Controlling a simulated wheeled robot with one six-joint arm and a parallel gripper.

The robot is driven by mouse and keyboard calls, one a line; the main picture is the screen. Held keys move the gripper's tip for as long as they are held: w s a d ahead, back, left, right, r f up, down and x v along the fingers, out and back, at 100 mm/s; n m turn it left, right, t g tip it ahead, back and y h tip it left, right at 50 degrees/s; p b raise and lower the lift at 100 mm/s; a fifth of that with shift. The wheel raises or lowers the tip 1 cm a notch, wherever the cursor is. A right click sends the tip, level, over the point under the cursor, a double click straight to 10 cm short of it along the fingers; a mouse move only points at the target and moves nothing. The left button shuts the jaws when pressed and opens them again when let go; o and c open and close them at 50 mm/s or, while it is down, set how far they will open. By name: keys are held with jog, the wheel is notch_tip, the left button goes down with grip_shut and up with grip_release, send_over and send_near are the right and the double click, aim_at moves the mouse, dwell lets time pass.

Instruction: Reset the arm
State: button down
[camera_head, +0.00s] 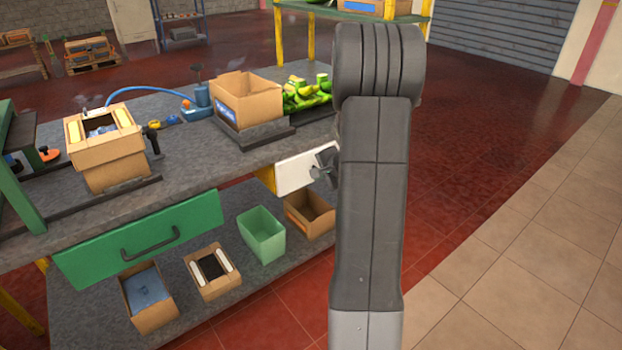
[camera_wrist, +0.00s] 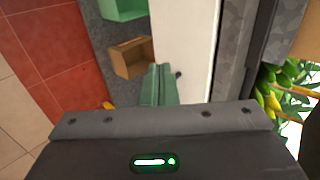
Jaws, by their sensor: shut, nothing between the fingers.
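My gripper (camera_head: 325,165) shows only in part in the head view, as dark grey pieces at the left of my upright grey arm. It is in front of a white panel (camera_head: 294,173) at the bench's right end; I cannot tell whether it touches. In the wrist view my gripper's fingers (camera_wrist: 161,84) are together and empty, beside the white panel (camera_wrist: 184,50). My arm hides the rest of the gripper in the head view.
The bench top (camera_head: 210,150) holds a cardboard box (camera_head: 250,101), another box (camera_head: 105,147) and green-yellow bananas (camera_head: 305,94) near my arm. A green bin (camera_head: 262,234) and open boxes stand on the lower shelf. The tiled floor (camera_head: 540,240) at right is clear.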

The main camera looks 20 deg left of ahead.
jog(key=shift+v, duration=1.15)
jog(key=shift+f, duration=0.15)
send_near(296, 177)
notch_tip(296, 177, down, 4)
jog(key=shift+w+a+p, duration=0.4)
jog(key=shift+w+a, duration=0.25)
jog(key=shift+a, duration=0.25)
jog(key=shift+w+a+p, duration=0.35)
jog(key=shift+w+a, duration=0.3)
jog(key=shift+a, duration=0.25)
